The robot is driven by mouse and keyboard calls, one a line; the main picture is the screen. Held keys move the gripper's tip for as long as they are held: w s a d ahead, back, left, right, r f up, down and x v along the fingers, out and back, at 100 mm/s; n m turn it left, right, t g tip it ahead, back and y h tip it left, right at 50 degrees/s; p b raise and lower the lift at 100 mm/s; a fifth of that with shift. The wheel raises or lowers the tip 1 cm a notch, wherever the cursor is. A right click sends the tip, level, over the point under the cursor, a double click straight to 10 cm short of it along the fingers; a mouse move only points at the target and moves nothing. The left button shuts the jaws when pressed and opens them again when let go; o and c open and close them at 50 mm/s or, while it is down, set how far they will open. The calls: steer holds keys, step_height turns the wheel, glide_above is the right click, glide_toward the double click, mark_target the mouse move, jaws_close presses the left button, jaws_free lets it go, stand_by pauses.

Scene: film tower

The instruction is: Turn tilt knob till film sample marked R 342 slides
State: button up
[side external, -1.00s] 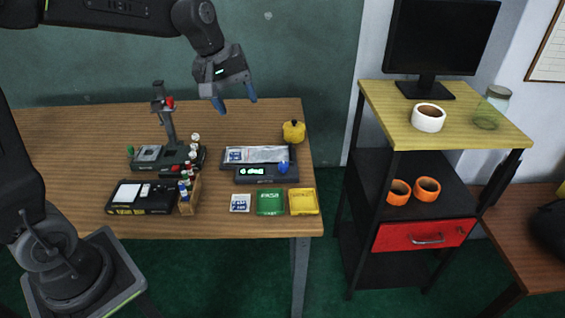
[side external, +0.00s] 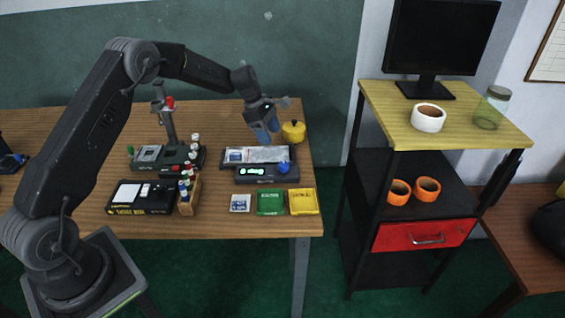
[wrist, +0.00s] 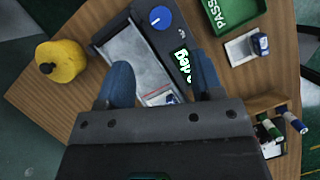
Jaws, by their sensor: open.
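The tilt device (side external: 262,178) is a dark unit on the table with a lit green readout; the readout's "deg" shows in the wrist view (wrist: 181,68). Its blue tilt knob (side external: 283,168) sits at the right end and is uncovered in the wrist view (wrist: 160,18). A clear film sample (side external: 265,154) with a blue-white label lies on the plate behind the readout; I cannot read its marking. My gripper (side external: 268,138) is open and empty above the plate, apart from the knob. In the wrist view its blue fingers (wrist: 162,66) straddle part of the device.
A yellow pot-like object (side external: 293,132) stands right of the plate.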

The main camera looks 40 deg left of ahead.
mark_target(283, 164)
steer(key=x, duration=1.1)
steer(key=shift+f, duration=0.15)
steer(key=c, duration=0.9)
